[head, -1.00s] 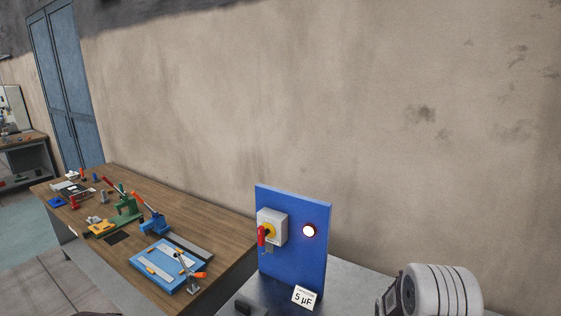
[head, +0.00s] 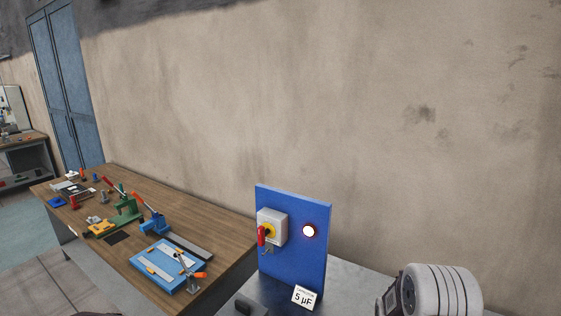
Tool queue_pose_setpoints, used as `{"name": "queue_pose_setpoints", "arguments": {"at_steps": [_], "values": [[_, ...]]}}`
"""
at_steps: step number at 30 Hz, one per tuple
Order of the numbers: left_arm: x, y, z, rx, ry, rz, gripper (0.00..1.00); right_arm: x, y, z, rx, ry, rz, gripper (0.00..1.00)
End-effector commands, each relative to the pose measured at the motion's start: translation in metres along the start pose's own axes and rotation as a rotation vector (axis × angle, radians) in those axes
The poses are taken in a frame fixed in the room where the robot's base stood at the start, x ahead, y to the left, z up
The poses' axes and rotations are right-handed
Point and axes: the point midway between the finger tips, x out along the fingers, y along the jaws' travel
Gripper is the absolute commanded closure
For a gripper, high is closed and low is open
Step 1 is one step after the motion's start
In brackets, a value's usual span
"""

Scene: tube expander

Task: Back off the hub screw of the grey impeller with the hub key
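I cannot make out the grey impeller, its hub screw or the hub key in the head view. Neither of my grippers can be made out. A blue upright panel (head: 293,265) stands on a grey metal bench. It carries a grey switch box with a red and yellow rotary handle (head: 264,234) and a lit round lamp (head: 308,231). A white ribbed cylindrical machine (head: 446,291) with a dark end is partly in view at the lower right, cut off by the bottom edge.
A wooden bench (head: 215,226) on the left holds a light blue fixture plate (head: 165,270), a green press (head: 126,212), a blue press (head: 153,223) and several small tools. A blue door (head: 66,100) and another bench are further back. The bare wall fills the rest.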

Motion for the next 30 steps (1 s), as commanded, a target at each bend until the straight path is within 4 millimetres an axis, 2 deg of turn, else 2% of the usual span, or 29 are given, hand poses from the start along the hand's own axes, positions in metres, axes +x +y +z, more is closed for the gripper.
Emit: {"name": "queue_pose_setpoints", "arguments": {"at_steps": [14,30], "values": [[0.0,0.0,0.0,0.0,0.0,0.0,0.0,0.0,0.0,0.0,0.0,0.0,-0.001,1.0],[-0.009,0.0,-0.001,0.0,0.0,0.0,0.0,-0.01,0.0,0.0,0.0,0.0,-0.001,1.0]]}}
